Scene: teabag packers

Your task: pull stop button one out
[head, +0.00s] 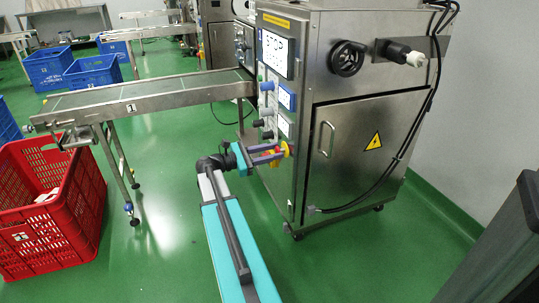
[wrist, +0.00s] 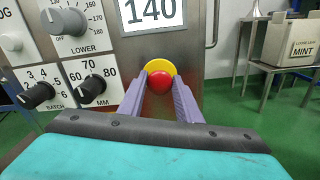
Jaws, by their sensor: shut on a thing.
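The stop button (wrist: 159,82) is a red round head on a yellow backing, low on the steel machine's front panel, under a display reading 140. It also shows as a small red spot in the head view (head: 290,150). My gripper (wrist: 160,84) has its two purple fingers on either side of the red head, shut on it. In the head view my gripper (head: 277,153) reaches the panel from the left. The contact of the fingertips with the button's sides is partly hidden.
Black knobs (wrist: 92,88) and a grey knob (wrist: 64,20) sit left of the button. The steel machine (head: 360,140) has a door with a handle. A conveyor (head: 150,95) and a red crate (head: 50,205) stand left. Green floor is free around my arm.

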